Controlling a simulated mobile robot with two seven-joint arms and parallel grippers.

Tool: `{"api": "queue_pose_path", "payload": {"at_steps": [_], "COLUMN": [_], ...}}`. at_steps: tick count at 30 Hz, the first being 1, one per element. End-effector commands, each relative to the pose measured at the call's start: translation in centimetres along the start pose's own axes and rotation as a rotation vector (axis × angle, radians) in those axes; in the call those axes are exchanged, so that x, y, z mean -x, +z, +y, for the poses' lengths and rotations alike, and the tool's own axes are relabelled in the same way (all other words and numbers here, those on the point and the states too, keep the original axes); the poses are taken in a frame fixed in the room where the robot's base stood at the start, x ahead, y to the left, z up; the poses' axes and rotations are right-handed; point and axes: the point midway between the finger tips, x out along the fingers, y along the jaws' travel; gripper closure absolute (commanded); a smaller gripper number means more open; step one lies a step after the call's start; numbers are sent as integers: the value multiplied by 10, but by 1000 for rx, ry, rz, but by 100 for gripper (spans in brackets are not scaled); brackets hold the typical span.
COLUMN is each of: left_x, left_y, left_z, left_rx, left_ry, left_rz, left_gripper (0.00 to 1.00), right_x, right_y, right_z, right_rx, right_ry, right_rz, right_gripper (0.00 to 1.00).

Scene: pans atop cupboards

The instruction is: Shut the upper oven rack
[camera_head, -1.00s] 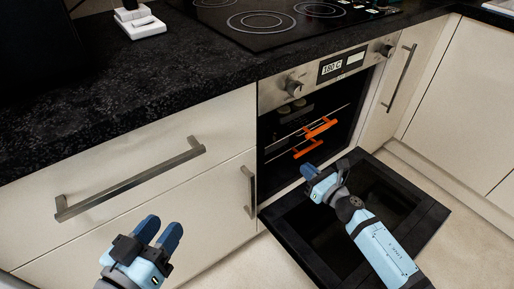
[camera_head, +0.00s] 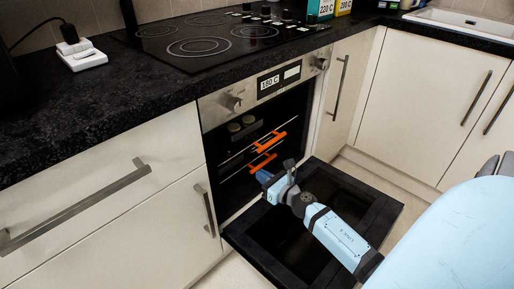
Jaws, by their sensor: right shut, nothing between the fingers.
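The oven (camera_head: 213,112) stands in the cabinet row with its black door (camera_head: 365,199) folded down flat. Two racks with orange handles show inside. The upper rack's handle (camera_head: 270,141) sits just above and a little right of the lower rack's handle (camera_head: 262,163). My right gripper (camera_head: 264,178) is shut and empty, above the open door. Its blue fingertips are just below the lower handle; whether they touch it I cannot tell. How far each rack sticks out is hard to judge. My left gripper is out of the picture.
A black worktop (camera_head: 60,102) with a cooktop (camera_head: 225,38) runs above the oven. The display reads 180 C. A drawer handle (camera_head: 80,207) and a cupboard handle (camera_head: 206,210) stick out left of the oven. A large light-blue part of mine covers the lower right.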

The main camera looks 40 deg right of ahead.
Motion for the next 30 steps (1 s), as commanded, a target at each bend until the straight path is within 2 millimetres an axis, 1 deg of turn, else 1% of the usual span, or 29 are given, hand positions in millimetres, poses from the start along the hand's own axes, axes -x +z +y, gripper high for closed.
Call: {"api": "queue_pose_path", "payload": {"at_steps": [1, 3, 9, 12, 15, 18, 21, 30], "left_x": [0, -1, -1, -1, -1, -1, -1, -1], "left_y": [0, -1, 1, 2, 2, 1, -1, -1], "left_z": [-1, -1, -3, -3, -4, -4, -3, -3], "left_rx": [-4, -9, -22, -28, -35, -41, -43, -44], "left_ry": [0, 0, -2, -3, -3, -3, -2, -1], "left_rz": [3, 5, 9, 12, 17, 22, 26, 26], "left_gripper": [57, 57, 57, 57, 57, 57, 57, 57], "right_x": [-12, -28, -71, -87, -100, -108, -111, -112], "right_y": [1, 1, 1, 0, 0, 0, 0, 0], "right_z": [-1, 0, 0, 0, 0, 0, 0, 0], "right_rx": [1, 2, 2, 0, 0, 0, 1, 0], "right_ry": [1, 2, 1, 1, 1, 1, 1, 1], "right_rz": [-3, -3, -3, -2, -2, -1, 0, 0], "right_gripper": [100, 100, 100, 100, 100, 100, 100, 100]}}
